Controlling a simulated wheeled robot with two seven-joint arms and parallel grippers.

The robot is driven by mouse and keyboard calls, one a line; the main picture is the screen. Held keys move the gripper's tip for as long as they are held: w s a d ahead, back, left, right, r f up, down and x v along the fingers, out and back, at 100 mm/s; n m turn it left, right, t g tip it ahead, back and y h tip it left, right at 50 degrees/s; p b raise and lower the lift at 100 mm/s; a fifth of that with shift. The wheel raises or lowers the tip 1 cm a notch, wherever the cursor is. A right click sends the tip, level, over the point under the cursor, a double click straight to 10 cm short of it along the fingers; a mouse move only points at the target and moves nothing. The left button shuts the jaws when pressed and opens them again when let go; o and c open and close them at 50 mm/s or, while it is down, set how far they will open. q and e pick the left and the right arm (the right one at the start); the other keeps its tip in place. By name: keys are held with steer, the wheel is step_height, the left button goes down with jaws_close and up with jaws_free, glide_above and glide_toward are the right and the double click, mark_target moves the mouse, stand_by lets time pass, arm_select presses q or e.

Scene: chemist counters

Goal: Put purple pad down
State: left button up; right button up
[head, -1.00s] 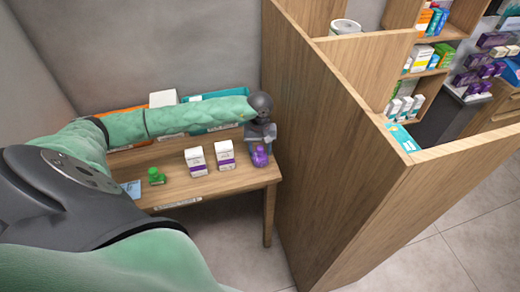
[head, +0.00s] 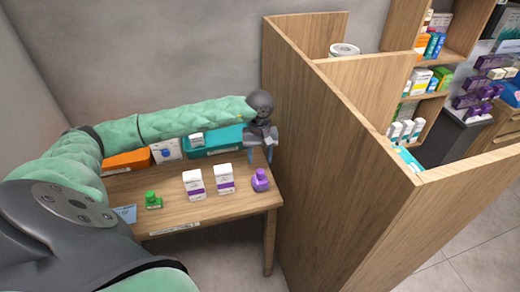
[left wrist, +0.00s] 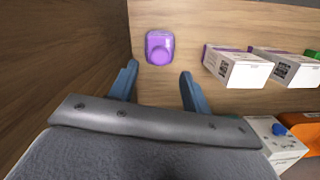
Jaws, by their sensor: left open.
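The purple pad (head: 260,181) is a small purple bottle-like object with a rounded top. It stands on the wooden table (head: 225,198) near its right end. In the left wrist view the purple pad (left wrist: 160,48) lies beyond the fingertips, apart from them. My left gripper (head: 260,155) is open and empty, behind and above the pad; its two blue fingers (left wrist: 158,78) also show in the left wrist view. My right gripper is not in view.
Two white-and-purple boxes (head: 193,185) (head: 224,179) stand left of the pad. A green bottle (head: 153,201) and a blue card (head: 125,214) are farther left. Orange (head: 127,160) and teal (head: 212,142) bins line the back. A tall wooden partition (head: 320,160) rises close on the right.

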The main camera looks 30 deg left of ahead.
arm_select(q)
steer(key=shift+w+a+r+b, duration=0.1)
steer(key=shift+r+b, duration=0.25)
steer(key=shift+r, duration=0.75)
steer(key=shift+w+a+r+b, duration=0.1)
steer(key=shift+r+b, duration=0.2)
steer(key=shift+r, duration=0.8)
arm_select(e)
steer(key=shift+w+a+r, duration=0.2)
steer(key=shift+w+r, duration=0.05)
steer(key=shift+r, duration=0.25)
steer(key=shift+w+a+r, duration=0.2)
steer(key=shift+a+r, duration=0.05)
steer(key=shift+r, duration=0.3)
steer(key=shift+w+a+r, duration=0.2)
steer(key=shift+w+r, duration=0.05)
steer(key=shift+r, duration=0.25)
